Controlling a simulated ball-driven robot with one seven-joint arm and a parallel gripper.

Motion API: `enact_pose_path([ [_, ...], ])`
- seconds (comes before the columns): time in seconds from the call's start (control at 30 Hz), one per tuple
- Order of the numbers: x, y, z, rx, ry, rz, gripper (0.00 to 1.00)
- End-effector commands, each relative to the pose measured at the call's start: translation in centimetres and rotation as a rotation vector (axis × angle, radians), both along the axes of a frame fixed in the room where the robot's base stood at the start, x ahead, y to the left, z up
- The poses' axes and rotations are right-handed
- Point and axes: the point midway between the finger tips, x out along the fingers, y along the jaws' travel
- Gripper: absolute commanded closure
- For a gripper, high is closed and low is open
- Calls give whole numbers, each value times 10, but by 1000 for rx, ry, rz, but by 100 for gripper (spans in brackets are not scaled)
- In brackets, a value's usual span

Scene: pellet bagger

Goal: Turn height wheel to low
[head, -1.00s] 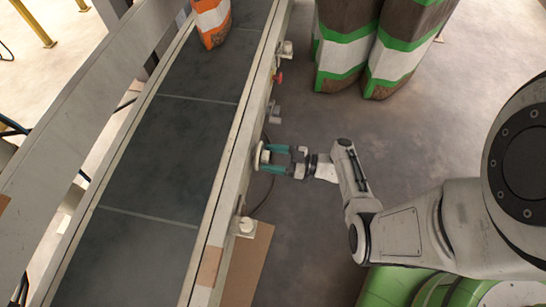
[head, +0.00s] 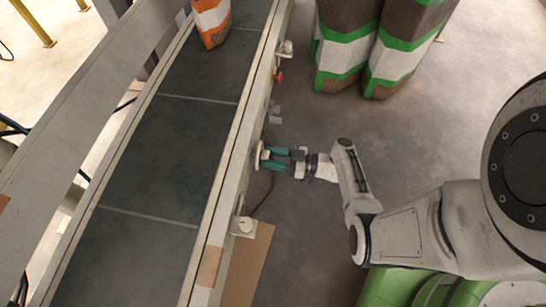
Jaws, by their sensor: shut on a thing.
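The height wheel (head: 259,155) is a small pale round wheel on the right side of the conveyor frame, seen nearly edge-on. My gripper (head: 268,158) has teal fingers and reaches it from the right. It is shut on the wheel. The wheel's markings and its turned position cannot be read from this angle.
The dark conveyor belt (head: 150,150) runs along the left, with an orange and white bag (head: 212,20) at its far end. A red button (head: 278,76) and a white knob (head: 245,225) sit on the same side. Green-striped bags (head: 375,45) stand at the back.

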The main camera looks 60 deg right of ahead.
Motion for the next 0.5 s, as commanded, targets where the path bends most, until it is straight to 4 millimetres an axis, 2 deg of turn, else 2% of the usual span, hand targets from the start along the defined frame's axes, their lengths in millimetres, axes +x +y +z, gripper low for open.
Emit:
enact_pose_path([
  [0.5, 0, 1, 0, 425, 156, 0, 87],
])
